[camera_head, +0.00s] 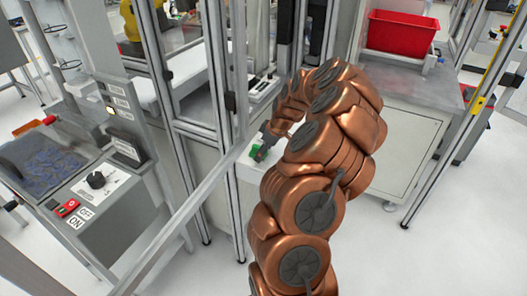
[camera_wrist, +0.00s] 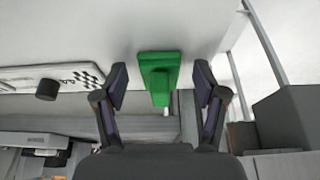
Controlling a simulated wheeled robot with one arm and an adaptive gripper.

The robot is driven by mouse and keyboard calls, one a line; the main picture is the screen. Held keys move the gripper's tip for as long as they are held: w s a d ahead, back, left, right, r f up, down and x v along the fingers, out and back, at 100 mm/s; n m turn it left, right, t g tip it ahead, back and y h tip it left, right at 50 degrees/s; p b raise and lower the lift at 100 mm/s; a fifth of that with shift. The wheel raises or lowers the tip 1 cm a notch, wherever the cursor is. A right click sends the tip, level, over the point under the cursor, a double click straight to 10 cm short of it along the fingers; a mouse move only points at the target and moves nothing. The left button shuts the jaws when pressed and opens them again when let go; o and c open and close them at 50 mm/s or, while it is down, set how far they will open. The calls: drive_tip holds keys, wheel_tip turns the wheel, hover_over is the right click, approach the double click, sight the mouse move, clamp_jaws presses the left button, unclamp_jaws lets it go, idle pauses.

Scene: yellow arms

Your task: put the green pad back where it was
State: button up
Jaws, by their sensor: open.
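The green pad (camera_wrist: 160,72) shows in the wrist view as a small green block with a narrower raised part, against a pale surface. My gripper (camera_wrist: 161,82) is open, with one finger on each side of the pad and a visible gap to each. I cannot tell whether the pad lies deep between the fingers or just beyond their tips. In the head view the green pad (camera_head: 256,151) is a small patch on a light surface, partly hidden by my gripper (camera_head: 263,150), which is beside it at the end of my copper-coloured arm.
A metal frame post (camera_head: 238,70) stands close left of my gripper. A red bin (camera_head: 401,33) sits on a grey cabinet at the upper right. A control panel with a red switch (camera_head: 67,207) is at the left. A black knob (camera_wrist: 47,89) shows left of the fingers.

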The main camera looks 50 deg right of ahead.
drive_tip(key=shift+r+p, duration=0.25)
drive_tip(key=shift+p, duration=0.05)
drive_tip(key=b+v, duration=0.2)
drive_tip(key=v, duration=0.9)
drive_tip(key=shift+r, duration=0.4)
drive_tip(key=shift+s, duration=0.1)
